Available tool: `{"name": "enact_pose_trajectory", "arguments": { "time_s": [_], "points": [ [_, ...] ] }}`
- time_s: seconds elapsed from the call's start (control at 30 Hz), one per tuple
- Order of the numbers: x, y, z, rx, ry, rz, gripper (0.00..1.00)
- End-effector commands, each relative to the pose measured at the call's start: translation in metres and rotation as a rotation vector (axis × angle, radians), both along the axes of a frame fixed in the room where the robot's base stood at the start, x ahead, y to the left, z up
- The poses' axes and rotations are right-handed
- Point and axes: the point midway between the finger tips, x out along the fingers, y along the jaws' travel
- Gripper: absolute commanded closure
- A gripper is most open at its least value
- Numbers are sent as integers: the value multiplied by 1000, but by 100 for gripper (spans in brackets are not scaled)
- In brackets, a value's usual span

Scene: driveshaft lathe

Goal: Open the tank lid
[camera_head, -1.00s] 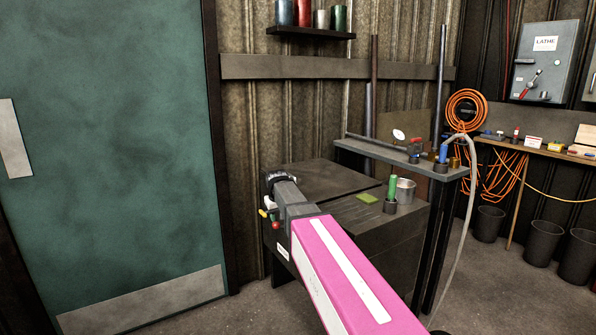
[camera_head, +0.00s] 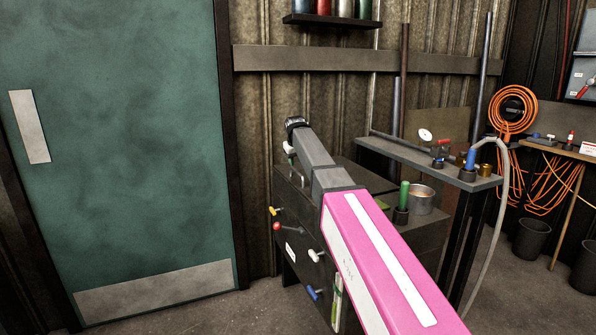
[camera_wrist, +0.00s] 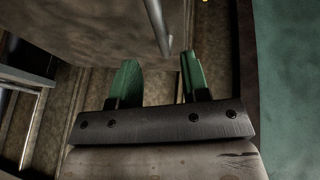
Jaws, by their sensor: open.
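The tank is a dark box with a flat lid (camera_head: 364,176) on top, against the corrugated wall in the head view. The lid looks down flat; my arm covers much of it. My gripper (camera_wrist: 161,72) has two green fingers, spread apart with nothing between their tips. In the head view my gripper is hidden behind my arm's end, near the tank's left back side. In the wrist view a brown-grey panel (camera_wrist: 95,30), probably part of the tank, lies ahead. A thin metal bar (camera_wrist: 158,22) ends just ahead of the gap between the fingers; I cannot tell if it touches.
A teal door (camera_head: 120,150) stands left. Valves and knobs (camera_head: 277,227) stick out of the tank's front. A raised shelf (camera_head: 430,165) with small items and a hose stands right. A green-handled tool (camera_head: 404,195) and metal cup (camera_head: 421,199) sit nearby. Floor shows in front of the door.

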Motion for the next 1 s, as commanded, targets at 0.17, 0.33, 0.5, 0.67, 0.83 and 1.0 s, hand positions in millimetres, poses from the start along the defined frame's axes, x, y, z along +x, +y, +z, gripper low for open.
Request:
{"name": "enact_pose_trajectory", "arguments": {
  "time_s": [0.17, 0.33, 0.5, 0.67, 0.83, 1.0],
  "points": [
    [14, -1, -30, 0, 2, 0, 58],
    [23, -1, -48, 0, 1, 0, 58],
    [26, -1, -57, 0, 1, 0, 58],
    [27, -1, -58, 0, 0, 0, 58],
    [27, -1, -58, 0, 0, 0, 71],
    [27, -1, -58, 0, 0, 0, 100]
  ]
}}
